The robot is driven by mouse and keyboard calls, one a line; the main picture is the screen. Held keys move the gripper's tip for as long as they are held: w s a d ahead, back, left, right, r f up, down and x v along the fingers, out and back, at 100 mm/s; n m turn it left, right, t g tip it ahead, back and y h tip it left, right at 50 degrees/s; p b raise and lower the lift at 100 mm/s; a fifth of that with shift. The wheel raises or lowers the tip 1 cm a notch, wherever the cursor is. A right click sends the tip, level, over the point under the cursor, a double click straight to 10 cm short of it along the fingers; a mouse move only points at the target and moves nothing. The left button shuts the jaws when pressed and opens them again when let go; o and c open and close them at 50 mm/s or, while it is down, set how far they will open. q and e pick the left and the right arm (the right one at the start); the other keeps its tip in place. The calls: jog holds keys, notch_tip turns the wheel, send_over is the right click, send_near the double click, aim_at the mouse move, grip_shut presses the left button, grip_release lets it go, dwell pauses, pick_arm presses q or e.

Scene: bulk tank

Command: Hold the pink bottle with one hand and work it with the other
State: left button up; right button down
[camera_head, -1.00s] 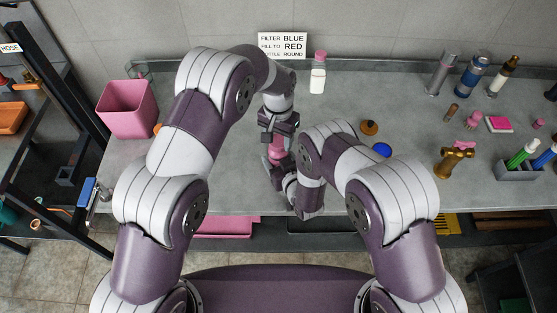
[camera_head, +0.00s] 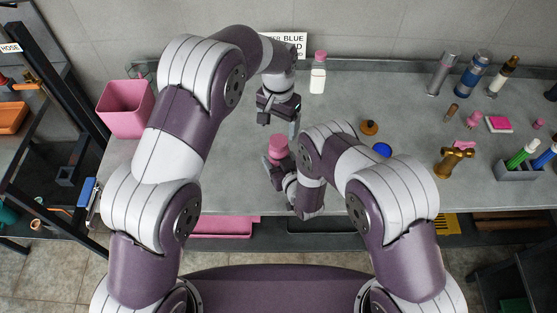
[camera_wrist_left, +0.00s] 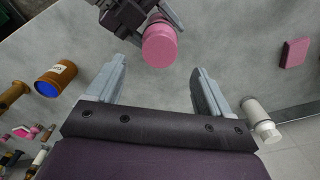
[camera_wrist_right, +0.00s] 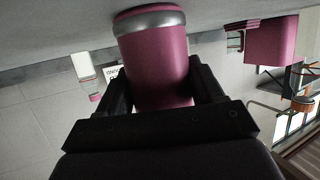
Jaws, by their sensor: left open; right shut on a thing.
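A white bottle with a pink cap (camera_head: 318,75) stands behind, near a sign (camera_head: 290,42) partly hidden by my left arm. A pink bin (camera_head: 126,110) is at left. A brown jar (camera_head: 369,128), blue lid (camera_head: 382,150) and brass item (camera_head: 453,162) lie right.

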pick_arm(q)
jog(key=shift+r, duration=0.6)
pick_arm(e)
jog(key=shift+c, duration=0.3)
grip_release()
pick_arm(q)
jog(key=shift+f+b, duration=0.6)
pick_arm(e)
jog(key=v, duration=1.2)
jog(key=shift+s+d, duration=0.2)
jog(key=shift+s, duration=0.05)
jog(key=shift+r, duration=0.15)
